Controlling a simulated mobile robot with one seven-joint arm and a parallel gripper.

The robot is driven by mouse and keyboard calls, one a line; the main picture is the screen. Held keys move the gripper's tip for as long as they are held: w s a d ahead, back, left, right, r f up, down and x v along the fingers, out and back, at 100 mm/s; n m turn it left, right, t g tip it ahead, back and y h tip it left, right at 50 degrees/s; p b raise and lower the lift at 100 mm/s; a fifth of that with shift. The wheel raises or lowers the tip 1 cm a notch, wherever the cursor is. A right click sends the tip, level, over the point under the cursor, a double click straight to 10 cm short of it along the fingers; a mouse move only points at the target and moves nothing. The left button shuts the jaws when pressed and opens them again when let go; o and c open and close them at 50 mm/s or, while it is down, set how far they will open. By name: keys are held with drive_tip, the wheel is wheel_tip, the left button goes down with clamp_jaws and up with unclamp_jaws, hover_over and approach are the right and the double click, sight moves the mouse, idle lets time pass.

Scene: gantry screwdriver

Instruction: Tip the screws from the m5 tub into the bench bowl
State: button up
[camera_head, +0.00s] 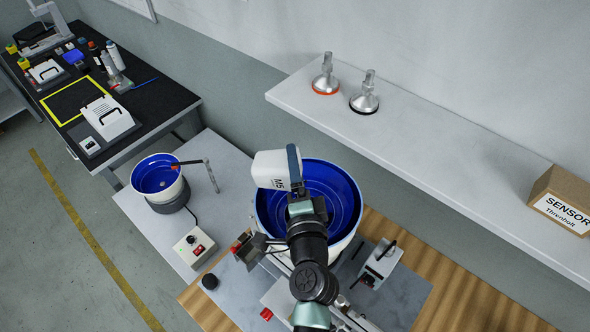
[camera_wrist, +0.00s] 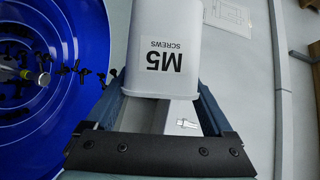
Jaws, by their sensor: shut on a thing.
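My gripper (camera_head: 293,172) is shut on the white M5 tub (camera_head: 268,170), holding it over the left rim of the large blue-lined bowl (camera_head: 343,206). The tub looks tipped on its side; its opening and contents are hidden. In the wrist view the tub (camera_wrist: 163,35), labelled "M5 SCREWS", sits between my fingers (camera_wrist: 160,98). Left of it is a blue bowl (camera_wrist: 50,130) with several dark screws (camera_wrist: 85,74) around its centre hub. A small pale screw shape (camera_wrist: 187,123) shows between my fingers; I cannot tell whether it is loose or printed.
A smaller blue-lined bowl (camera_head: 157,174) stands left on the grey bench, with a thin post (camera_head: 211,177) beside it. A control box (camera_head: 194,246) stands in front. A shelf (camera_head: 420,135) at the right holds two metal feet and a sensor carton (camera_head: 562,200).

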drive_tip(key=shift+d+f+m+t+b, duration=0.1)
drive_tip(key=shift+d+m+t+b, duration=0.3)
drive_tip(key=shift+m+b, duration=0.9)
drive_tip(key=shift+d+f+m+t+b, duration=0.1)
drive_tip(key=shift+d+m+t+b, duration=0.25)
drive_tip(key=shift+m+b, duration=0.95)
drive_tip(key=shift+s+d+f+m+t+h+b, duration=0.1)
drive_tip(key=shift+d+m+t+b, duration=0.1)
drive_tip(key=shift+m+b, duration=0.6)
drive_tip(key=shift+d+f+m+t+h+b, duration=0.1)
drive_tip(key=shift+d+m+t+b, duration=0.15)
drive_tip(key=shift+m+b, duration=0.55)
drive_tip(key=shift+s+d+m+t+h+b, duration=0.1)
drive_tip(key=shift+d+m+t+b, duration=0.1)
drive_tip(key=shift+m+b, duration=0.55)
wheel_tip(320, 180, up, 7)
drive_tip(key=p, duration=0.7)
drive_tip(key=shift+r, duration=0.1)
